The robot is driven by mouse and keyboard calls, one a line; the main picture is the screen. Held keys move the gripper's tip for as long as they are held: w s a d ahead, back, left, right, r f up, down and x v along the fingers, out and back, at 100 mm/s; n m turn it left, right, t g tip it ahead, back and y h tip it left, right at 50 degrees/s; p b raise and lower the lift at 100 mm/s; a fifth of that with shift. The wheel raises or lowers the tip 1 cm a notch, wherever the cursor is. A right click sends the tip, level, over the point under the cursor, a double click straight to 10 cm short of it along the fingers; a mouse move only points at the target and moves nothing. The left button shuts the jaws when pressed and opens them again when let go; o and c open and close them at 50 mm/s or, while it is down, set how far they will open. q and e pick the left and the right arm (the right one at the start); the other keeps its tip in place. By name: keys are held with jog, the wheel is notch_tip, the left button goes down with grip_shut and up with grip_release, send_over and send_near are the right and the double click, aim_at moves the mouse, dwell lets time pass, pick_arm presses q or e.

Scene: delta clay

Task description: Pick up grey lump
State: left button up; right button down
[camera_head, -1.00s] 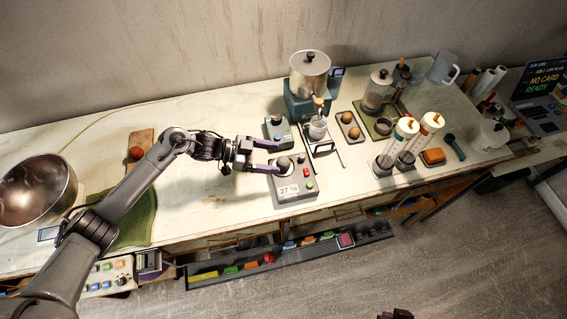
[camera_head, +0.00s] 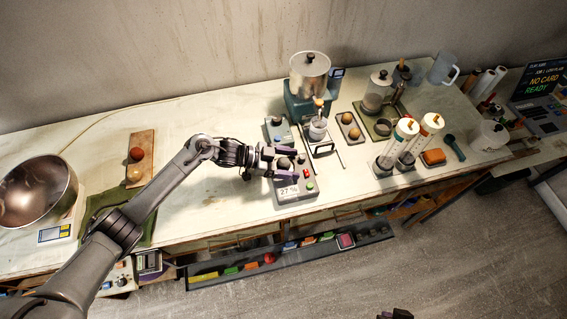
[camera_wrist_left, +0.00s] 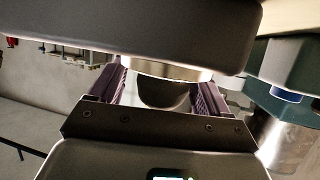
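The grey lump (camera_wrist_left: 163,93) is dark and rounded and shows between the two fingers in the left wrist view. In the head view it sits at the small grey device with the 27 % display (camera_head: 288,191), mostly hidden by my gripper. My left gripper (camera_head: 285,164) is around it, one finger on each side. In the left wrist view a narrow gap shows beside the lump, so the fingers look open. A small dark part of my right gripper (camera_head: 395,314) shows at the bottom edge; its fingers cannot be made out.
A blue-grey device (camera_head: 278,131) and a metal pot machine (camera_head: 309,75) stand behind the gripper. Two tall clear cylinders (camera_head: 398,145) stand to the right. A wooden board (camera_head: 141,143) with round lumps and a metal bowl (camera_head: 37,190) are left.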

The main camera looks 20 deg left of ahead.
pick_arm(q)
jog(key=c, duration=1.1)
jog(key=shift+r, duration=0.1)
